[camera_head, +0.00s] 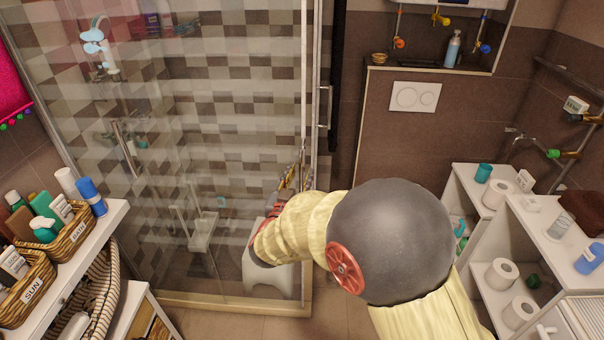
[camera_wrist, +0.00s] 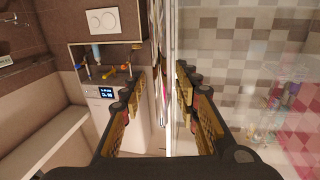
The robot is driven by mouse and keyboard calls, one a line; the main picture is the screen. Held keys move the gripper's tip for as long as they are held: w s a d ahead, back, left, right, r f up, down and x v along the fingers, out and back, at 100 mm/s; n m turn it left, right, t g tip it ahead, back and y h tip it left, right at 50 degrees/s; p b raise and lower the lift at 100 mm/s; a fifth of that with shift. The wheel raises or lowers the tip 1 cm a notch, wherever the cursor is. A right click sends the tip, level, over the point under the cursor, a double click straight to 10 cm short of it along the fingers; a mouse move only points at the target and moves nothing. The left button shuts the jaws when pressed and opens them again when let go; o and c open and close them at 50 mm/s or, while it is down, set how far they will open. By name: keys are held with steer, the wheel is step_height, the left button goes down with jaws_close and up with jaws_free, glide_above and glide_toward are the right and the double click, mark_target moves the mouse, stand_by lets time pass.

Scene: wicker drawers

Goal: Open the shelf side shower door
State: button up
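The glass shower enclosure (camera_head: 225,130) fills the left and middle of the head view. A vertical metal door handle (camera_head: 326,107) stands at its right edge. My gripper (camera_head: 298,165) is by the right part of the glass, lower than that handle and partly hidden by my arm. In the wrist view my gripper (camera_wrist: 161,75) is open, with its two fingers apart. The upright edge of the glass door (camera_wrist: 174,60) runs between the fingers in the picture. I cannot tell whether either finger touches the door or handle.
A white shelf (camera_head: 100,225) with labelled wicker baskets (camera_head: 70,232) stands at left. White shelves with toilet rolls (camera_head: 502,272) stand at right. A flush plate (camera_head: 415,97) is on the back wall. A white stool (camera_head: 262,275) shows behind the glass. Some brown floor (camera_head: 335,315) is clear.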

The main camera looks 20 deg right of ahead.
steer(key=shift+x, duration=1.25)
steer(key=shift+c, duration=1)
jaws_close()
